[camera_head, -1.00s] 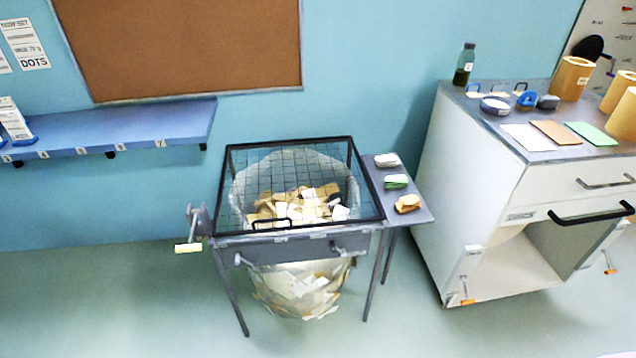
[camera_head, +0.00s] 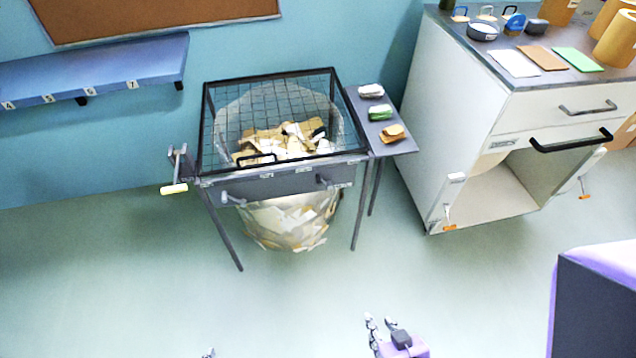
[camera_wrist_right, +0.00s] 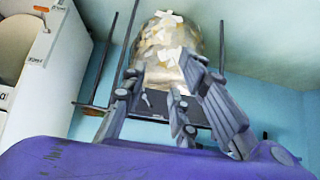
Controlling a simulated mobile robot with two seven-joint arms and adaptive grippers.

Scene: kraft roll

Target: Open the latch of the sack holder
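The sack holder (camera_head: 270,184) is a dark frame on legs with a wire-mesh lid, lying closed over a clear sack (camera_head: 290,222) full of paper scraps. Its front panel carries a small grey lever at the left (camera_head: 233,199) and another at the right (camera_head: 325,181); I cannot tell which is the latch. My right gripper (camera_head: 381,324) is low in front of the holder, apart from it. In the right wrist view its fingers (camera_wrist_right: 162,76) are spread and empty, with the holder upside down beyond. Only a tip of my left gripper (camera_head: 208,353) shows at the bottom edge.
A side shelf (camera_head: 396,145) on the holder carries three small bundles. A crank with a pale handle (camera_head: 174,188) sticks out at its left. A white cabinet (camera_head: 452,110) stands at the right. The floor in front is clear.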

